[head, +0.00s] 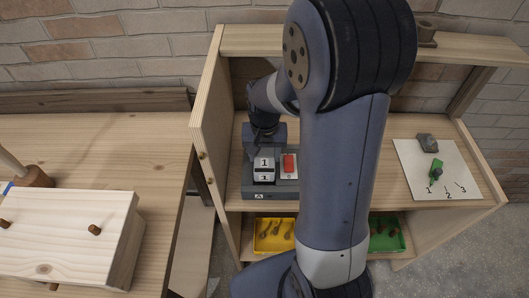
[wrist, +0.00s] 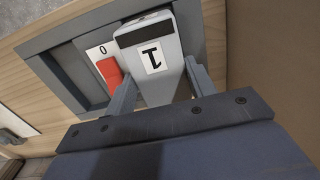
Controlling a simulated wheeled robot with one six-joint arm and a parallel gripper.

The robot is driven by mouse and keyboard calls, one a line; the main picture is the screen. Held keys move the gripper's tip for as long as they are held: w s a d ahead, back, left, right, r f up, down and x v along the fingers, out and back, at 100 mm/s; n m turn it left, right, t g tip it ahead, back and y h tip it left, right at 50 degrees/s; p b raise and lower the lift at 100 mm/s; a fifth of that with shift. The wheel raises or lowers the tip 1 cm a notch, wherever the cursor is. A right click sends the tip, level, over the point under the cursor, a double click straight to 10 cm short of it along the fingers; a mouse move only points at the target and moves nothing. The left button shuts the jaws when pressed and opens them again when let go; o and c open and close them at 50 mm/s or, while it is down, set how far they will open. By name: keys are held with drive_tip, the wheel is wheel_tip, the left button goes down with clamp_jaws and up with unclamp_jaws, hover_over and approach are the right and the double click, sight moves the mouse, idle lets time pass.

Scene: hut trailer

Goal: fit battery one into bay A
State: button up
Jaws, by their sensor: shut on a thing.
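Battery one (wrist: 147,35), a grey block with a white "1" label, is between the two fingers of my gripper (wrist: 161,72) in the wrist view. My gripper is shut on it. In the head view battery one (head: 264,170) is upright at the left side of the grey dock (head: 284,193), above the letter A that marks bay A. The battery covers the bay, so I cannot tell whether it is fully down in it. The dock also shows in the wrist view (wrist: 62,70). In the head view my wrist hides the back of the battery.
A red switch (head: 289,163) on a white plate marked 0 sits right of the battery. The cabinet's left side panel (head: 212,130) stands close. A white numbered sheet (head: 415,180) lies right. Yellow (head: 260,246) and green (head: 400,243) trays are below.

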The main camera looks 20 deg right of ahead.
sight(264, 156)
drive_tip(key=shift+f+b, duration=1.4)
drive_tip(key=shift+f, duration=0.25)
drive_tip(key=o, duration=1.4)
drive_tip(key=shift+c, duration=0.2)
drive_tip(key=shift+r, duration=0.4)
wheel_tip(264, 156, up, 10)
drive_tip(key=shift+a+r, duration=0.1)
drive_tip(key=shift+f, duration=0.2)
